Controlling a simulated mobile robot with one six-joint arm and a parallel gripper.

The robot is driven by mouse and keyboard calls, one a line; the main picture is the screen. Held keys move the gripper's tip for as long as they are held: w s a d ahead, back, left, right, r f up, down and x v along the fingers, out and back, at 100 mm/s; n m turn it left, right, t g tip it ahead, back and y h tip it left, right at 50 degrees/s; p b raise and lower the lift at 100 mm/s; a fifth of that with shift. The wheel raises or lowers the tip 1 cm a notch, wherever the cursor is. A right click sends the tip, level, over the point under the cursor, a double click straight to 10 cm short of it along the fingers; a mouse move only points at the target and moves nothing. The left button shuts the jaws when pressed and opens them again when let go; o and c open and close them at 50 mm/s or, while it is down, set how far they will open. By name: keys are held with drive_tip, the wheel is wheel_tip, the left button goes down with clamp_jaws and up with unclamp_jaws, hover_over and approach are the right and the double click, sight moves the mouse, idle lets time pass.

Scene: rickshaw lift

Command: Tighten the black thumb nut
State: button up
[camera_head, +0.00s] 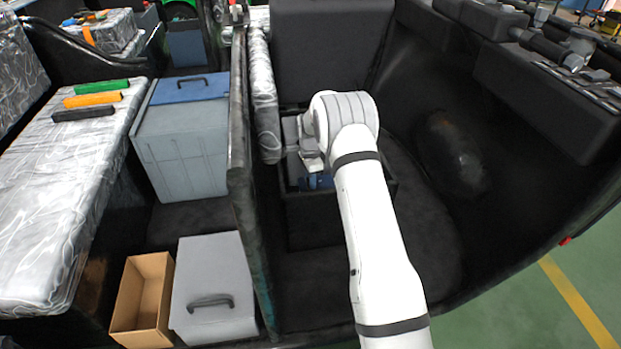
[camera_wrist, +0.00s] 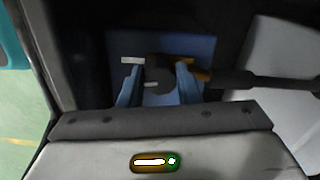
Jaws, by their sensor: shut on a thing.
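In the wrist view the two blue fingers of my gripper (camera_wrist: 158,68) stand on either side of a dark round piece, which looks like the black thumb nut (camera_wrist: 160,82). My gripper is shut on it. A blue plate (camera_wrist: 205,46) lies behind the nut. A brass-coloured part and a dark rod (camera_wrist: 262,79) run to the right from beside the right finger. In the head view my gripper (camera_head: 318,181) reaches down into a dark open box (camera_head: 312,222), and my white arm and wrist hide the nut there. I cannot tell how tight the nut sits.
A dark partition (camera_head: 240,170) with a padded wrapped roll (camera_head: 263,95) stands close left of my arm. Beyond it are a grey-blue bin (camera_head: 185,145), a grey case (camera_head: 212,280) and an open cardboard box (camera_head: 144,295). A dark curved shell (camera_head: 450,150) lies to the right.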

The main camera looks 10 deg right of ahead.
drive_tip(key=shift+w+d+m, duration=0.1)
drive_tip(key=shift+d+m, duration=0.05)
drive_tip(key=shift+m, duration=0.65)
drive_tip(key=shift+r, duration=0.1)
drive_tip(key=o, duration=1)
